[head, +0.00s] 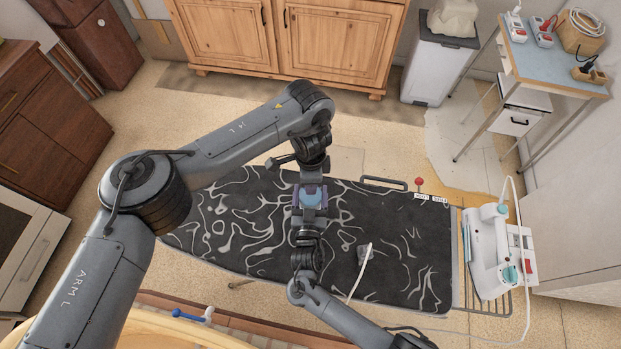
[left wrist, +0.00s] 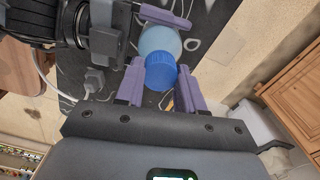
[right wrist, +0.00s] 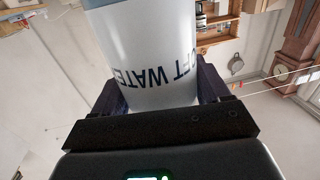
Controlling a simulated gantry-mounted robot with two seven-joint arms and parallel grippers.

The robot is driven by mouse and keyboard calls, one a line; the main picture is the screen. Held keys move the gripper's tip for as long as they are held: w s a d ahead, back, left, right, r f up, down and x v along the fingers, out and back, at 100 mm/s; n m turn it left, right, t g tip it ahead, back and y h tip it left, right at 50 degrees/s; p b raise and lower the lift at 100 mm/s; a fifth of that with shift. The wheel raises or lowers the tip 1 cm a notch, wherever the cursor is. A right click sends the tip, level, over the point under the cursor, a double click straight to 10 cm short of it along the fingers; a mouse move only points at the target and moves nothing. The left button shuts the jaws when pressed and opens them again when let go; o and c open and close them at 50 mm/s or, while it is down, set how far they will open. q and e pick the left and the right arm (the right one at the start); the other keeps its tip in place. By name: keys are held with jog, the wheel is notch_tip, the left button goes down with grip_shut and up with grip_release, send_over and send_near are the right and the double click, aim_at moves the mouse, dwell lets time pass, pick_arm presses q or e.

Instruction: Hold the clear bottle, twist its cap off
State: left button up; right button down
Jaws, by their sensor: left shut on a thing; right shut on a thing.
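The bottle (head: 312,198) is over the ironing board in the head view, mostly covered by my grippers. In the left wrist view its pale blue, see-through body (left wrist: 160,40) shows above a ridged blue cap (left wrist: 161,72). My left gripper (left wrist: 160,66) has its purple fingers on either side of the cap, shut on it. In the right wrist view the bottle's whitish body (right wrist: 150,50) carries dark upside-down letters, partly reading "WATER". My right gripper (right wrist: 158,85) is shut around this body. The cap sits on the bottle; the thread is hidden.
The black-and-white ironing board (head: 230,235) lies below both grippers. A grey plug with a white cable (head: 364,255) lies on it, right of my right arm. A white iron (head: 489,250) stands at its right end. A wooden cabinet (head: 290,35) is behind.

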pick_arm(q)
jog(key=n, duration=0.6)
jog(key=shift+r, duration=0.2)
dwell(0.4)
jog(key=shift+r, duration=0.9)
jog(key=shift+r, duration=0.1)
jog(key=shift+r, duration=1.95)
pick_arm(e)
grip_release()
jog(key=shift+s, duration=0.15)
